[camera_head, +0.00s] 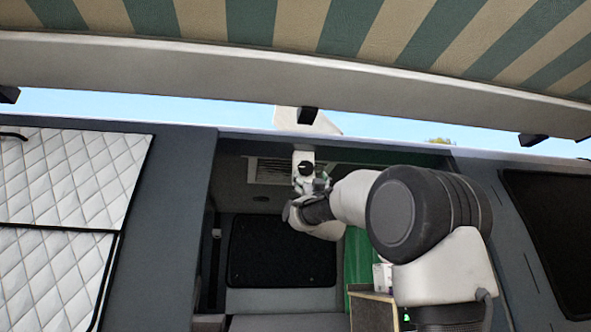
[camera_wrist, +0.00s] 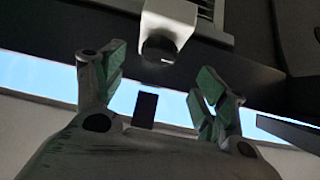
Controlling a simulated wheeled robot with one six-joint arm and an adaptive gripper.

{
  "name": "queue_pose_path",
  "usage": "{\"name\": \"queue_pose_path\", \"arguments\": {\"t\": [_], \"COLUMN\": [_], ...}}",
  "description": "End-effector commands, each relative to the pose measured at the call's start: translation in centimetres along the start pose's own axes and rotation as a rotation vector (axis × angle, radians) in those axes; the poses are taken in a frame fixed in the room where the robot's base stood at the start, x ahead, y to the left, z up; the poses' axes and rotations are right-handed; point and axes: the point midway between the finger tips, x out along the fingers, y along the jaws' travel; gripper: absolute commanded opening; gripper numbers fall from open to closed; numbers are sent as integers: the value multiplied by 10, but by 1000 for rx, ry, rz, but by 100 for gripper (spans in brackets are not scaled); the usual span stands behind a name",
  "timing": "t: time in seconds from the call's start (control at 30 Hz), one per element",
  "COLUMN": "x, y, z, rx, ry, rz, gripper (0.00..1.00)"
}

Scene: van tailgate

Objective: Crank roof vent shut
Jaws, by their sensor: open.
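The roof vent shows in the head view as a raised whitish lid (camera_head: 322,123) above the van roof, tilted open, with a slatted frame (camera_head: 268,171) in the ceiling below. A white crank housing (camera_head: 302,158) with a dark round knob (camera_head: 307,168) hangs from the ceiling. In the wrist view the housing (camera_wrist: 170,20) and its knob (camera_wrist: 159,48) are at top centre, just beyond my fingertips. My gripper (camera_wrist: 155,82) is open and empty, with its green-padded fingers spread. In the head view my gripper (camera_head: 312,183) is just below the knob; contact is not visible.
A striped awning (camera_head: 300,25) with its pale rail (camera_head: 250,75) spans the top. The van's roof edge (camera_head: 240,134) crosses above my arm. A quilted white panel (camera_head: 60,190) is at left, a green curtain (camera_head: 357,255) and wooden cabinet (camera_head: 372,310) inside right.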

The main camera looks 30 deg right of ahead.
Motion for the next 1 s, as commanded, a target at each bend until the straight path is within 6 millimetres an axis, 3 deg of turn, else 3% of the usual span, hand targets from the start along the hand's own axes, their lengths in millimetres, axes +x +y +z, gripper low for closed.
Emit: {"name": "queue_pose_path", "arguments": {"t": [0.5, 0.87, 1.0], "x": [70, 76, 76], "y": [0, 0, 0], "z": [-1, -1, -1], "rx": [-9, -9, -9], "ry": [5, 4, 4], "rz": [1, 0, 0], "gripper": [72, 72, 48]}}
